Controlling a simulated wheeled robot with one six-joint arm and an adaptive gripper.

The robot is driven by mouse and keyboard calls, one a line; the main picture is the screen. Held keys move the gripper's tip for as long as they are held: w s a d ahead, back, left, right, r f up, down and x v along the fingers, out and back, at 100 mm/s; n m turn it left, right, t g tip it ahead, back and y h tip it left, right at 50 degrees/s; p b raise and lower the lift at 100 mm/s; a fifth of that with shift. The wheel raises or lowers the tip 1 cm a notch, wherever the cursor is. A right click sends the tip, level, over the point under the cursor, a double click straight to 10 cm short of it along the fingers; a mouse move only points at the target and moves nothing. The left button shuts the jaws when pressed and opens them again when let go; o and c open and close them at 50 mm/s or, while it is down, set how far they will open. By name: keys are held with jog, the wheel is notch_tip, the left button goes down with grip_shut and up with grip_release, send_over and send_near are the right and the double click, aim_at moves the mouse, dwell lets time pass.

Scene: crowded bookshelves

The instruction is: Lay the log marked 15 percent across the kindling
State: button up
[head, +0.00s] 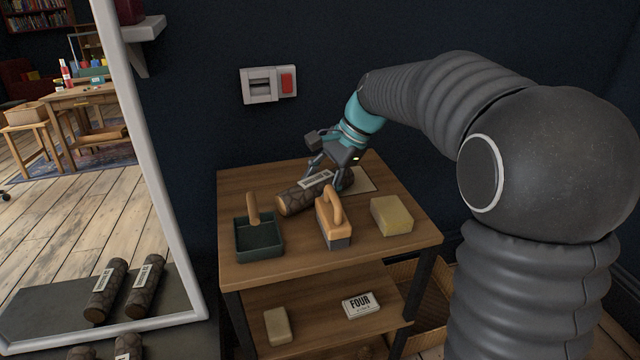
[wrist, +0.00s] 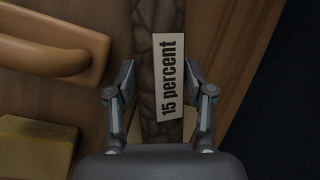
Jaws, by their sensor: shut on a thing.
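The log marked 15 percent (head: 292,201) is dark brown with a bark pattern and a white label. It lies at or just above the back of the wooden table, partly over a pale flat sheet. My gripper (head: 328,176) is shut on it from above, a finger on each side. In the wrist view the log (wrist: 175,18) runs between the fingers of my gripper (wrist: 160,75), and the label reads "15 percent". Whether it touches the tabletop is unclear. I see no kindling that I can identify in either view.
The table (head: 281,266) also holds a green dustpan-like tray (head: 258,243), a wooden-handled brush (head: 333,222) and a yellow block (head: 391,215). The lower shelf bears a "FOUR" box (head: 362,304). Labelled logs (head: 128,346) lie at lower left by a white frame (head: 160,180).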

jog(key=shift+f, duration=0.15)
jog(key=o, duration=1.1)
jog(key=p+v, duration=0.1)
jog(key=v, duration=1.1)
jog(key=shift+r, duration=0.2)
